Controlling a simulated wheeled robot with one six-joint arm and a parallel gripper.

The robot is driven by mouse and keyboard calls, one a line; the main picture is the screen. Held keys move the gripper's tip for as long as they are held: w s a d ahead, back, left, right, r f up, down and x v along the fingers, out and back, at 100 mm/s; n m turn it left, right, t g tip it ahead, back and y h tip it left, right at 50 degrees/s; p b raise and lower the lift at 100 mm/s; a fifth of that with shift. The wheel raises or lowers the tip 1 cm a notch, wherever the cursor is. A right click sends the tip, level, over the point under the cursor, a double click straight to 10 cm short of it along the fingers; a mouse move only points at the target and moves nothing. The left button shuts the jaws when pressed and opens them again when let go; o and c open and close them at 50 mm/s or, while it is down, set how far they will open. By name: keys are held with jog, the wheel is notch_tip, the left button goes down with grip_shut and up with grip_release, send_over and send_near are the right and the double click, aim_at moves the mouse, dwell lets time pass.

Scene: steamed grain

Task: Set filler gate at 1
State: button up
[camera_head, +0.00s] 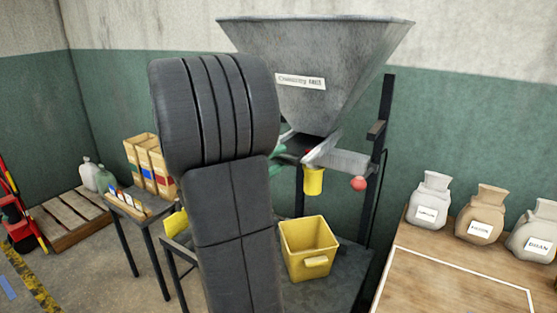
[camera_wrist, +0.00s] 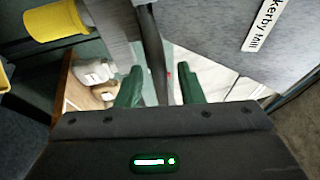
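The filler is a grey metal hopper (camera_head: 315,55) with a yellow spout (camera_head: 313,181) under it. A grey bar or housing (camera_head: 350,162) beside the spout has a red knob (camera_head: 359,184) below its right end. No gate scale or number is readable. My arm hides the hopper's left side in the head view. My gripper (camera_wrist: 159,86) shows in the wrist view as two green fingers standing apart. A dark upright bar (camera_wrist: 151,45) shows in the gap between them; I cannot tell whether they touch it. The yellow spout (camera_wrist: 62,20) is at upper left there.
A yellow bin (camera_head: 308,240) stands below the spout. Labelled sacks (camera_head: 480,213) stand on a wooden table (camera_head: 455,285) at right. A small table (camera_head: 128,212) with packets and a pallet (camera_head: 62,220) are at left. A dark post (camera_head: 378,165) rises right of the hopper.

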jog(key=b+v, duration=0.2)
jog(key=v, duration=1.1)
jog(key=shift+s+f, duration=0.1)
jog(key=p+x, duration=0.2)
jog(key=x, duration=1.2)
jog(key=shift+a, duration=0.15)
jog(key=b+v, duration=0.2)
jog(key=v, duration=1.2)
jog(key=w+p+x, duration=0.1)
jog(key=p+x, duration=0.4)
jog(key=x, duration=1.1)
jog(key=f+b+v, duration=0.2)
jog(key=b+v, duration=0.3)
jog(key=v, duration=1)
jog(key=w+d+f+b, duration=0.1)
jog(key=d+f+b, duration=0.2)
jog(key=f+b, duration=0.2)
jog(key=w+d+f+b, duration=0.1)
jog(key=d+f+b, duration=0.3)
jog(key=f, duration=0.8)
jog(key=w+d+f+n+y+b, duration=0.1)
jog(key=d+f+b, duration=0.2)
jog(key=f+b, duration=0.2)
jog(key=shift+d+f+b, duration=0.25)
jog(key=shift+f+b, duration=0.05)
jog(key=shift+f, duration=1.55)
